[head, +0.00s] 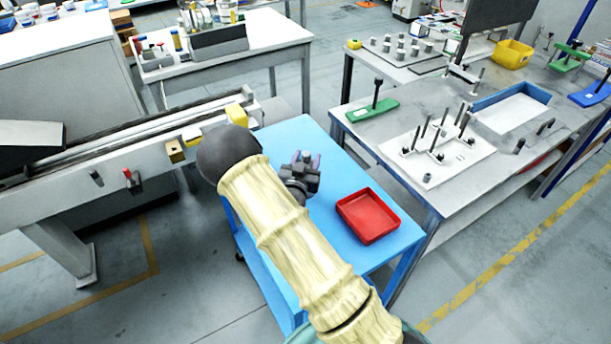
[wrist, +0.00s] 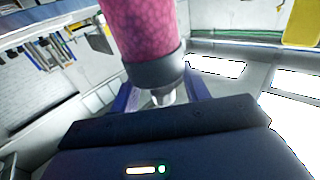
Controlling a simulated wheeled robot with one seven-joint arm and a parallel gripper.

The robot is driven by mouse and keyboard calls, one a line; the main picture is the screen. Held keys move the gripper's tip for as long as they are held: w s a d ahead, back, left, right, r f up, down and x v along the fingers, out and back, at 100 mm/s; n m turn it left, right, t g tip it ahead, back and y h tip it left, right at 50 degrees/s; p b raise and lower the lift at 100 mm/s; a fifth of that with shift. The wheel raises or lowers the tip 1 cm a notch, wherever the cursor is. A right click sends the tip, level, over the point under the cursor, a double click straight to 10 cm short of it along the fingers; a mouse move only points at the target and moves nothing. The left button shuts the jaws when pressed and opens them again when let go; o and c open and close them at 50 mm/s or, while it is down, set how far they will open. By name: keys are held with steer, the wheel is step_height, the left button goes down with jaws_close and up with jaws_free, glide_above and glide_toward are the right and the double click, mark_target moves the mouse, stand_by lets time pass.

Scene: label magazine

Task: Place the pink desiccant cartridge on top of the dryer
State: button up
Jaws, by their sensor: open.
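A pink cylinder with a mottled surface, which looks like the desiccant cartridge (wrist: 143,30), fills the upper middle of the wrist view. It has a dark grey collar and a pale metallic tip at its near end. My gripper (wrist: 160,95) is open, with one blue-purple finger on each side of that tip. I cannot tell whether the fingers touch it. In the head view my gripper (head: 306,160) is above the blue table, and I cannot make out the cartridge there. I cannot identify the dryer in either view.
A red tray (head: 368,216) lies on the blue table (head: 330,262), right of my gripper. A grey workbench (head: 385,122) with fixtures and a green-based clamp (head: 372,108) stands to the right. A conveyor (head: 95,160) with yellow blocks stands to the left.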

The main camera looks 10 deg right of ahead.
stand_by(0.4)
jaws_close()
steer(key=shift+r, duration=0.15)
step_height(320, 180, up, 10)
steer(key=shift+f+b, duration=0.15)
steer(key=shift+b, duration=0.65)
stand_by(0.5)
